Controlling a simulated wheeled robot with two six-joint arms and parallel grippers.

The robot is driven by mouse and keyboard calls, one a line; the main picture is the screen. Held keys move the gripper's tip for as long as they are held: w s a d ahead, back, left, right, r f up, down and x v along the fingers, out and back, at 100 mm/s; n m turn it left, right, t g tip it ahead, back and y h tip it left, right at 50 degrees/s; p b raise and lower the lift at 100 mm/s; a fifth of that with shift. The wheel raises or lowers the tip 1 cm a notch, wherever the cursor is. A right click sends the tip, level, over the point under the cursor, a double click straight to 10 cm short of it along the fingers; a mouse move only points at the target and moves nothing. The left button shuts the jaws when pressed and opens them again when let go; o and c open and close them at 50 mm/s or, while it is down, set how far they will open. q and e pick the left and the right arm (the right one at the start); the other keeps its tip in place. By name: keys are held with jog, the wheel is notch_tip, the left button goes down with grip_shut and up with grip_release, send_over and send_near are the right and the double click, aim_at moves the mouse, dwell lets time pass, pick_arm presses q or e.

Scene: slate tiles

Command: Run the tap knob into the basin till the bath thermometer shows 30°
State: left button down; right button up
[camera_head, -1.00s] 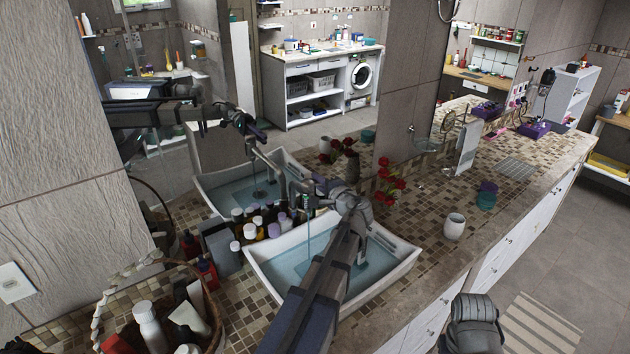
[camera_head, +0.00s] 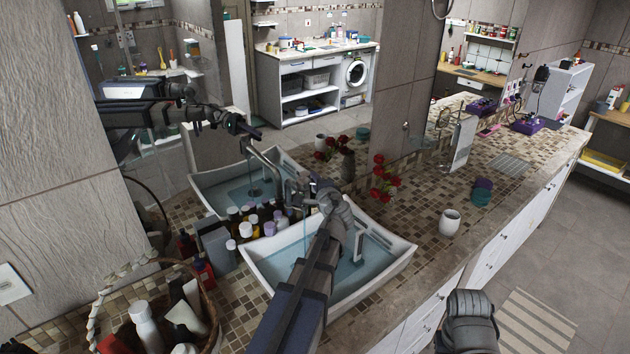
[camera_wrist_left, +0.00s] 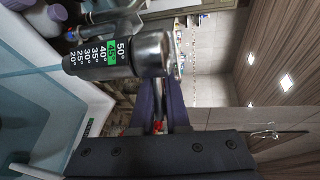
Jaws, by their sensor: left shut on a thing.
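The white basin (camera_head: 398,254) holds blue water, and a thin stream falls from the tap (camera_head: 292,182). My left gripper (camera_head: 314,188) is at the tap. In the left wrist view it (camera_wrist_left: 164,100) is shut on the metal tap knob (camera_wrist_left: 152,52), which partly hides its fingertips. A black temperature scale (camera_wrist_left: 95,58) on a cylinder beside the knob runs from 20° to 50°, with 45° lit green. A small dark strip (camera_wrist_left: 88,127) with a green mark shows by the basin wall, too small to read. I cannot tell which is the bath thermometer.
Bottles (camera_head: 262,222) crowd the basin's left side. A basket (camera_head: 214,318) with bottles stands at the front left. Red flowers (camera_head: 384,180) and a white cup (camera_head: 449,222) stand on the mosaic counter (camera_head: 420,205). A mirror behind repeats the basin and arm.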

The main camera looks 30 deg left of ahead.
pick_arm(q)
jog(key=c, duration=1.2)
grip_release()
jog(key=shift+p+v, duration=0.7)
jog(key=shift+v, duration=3.2)
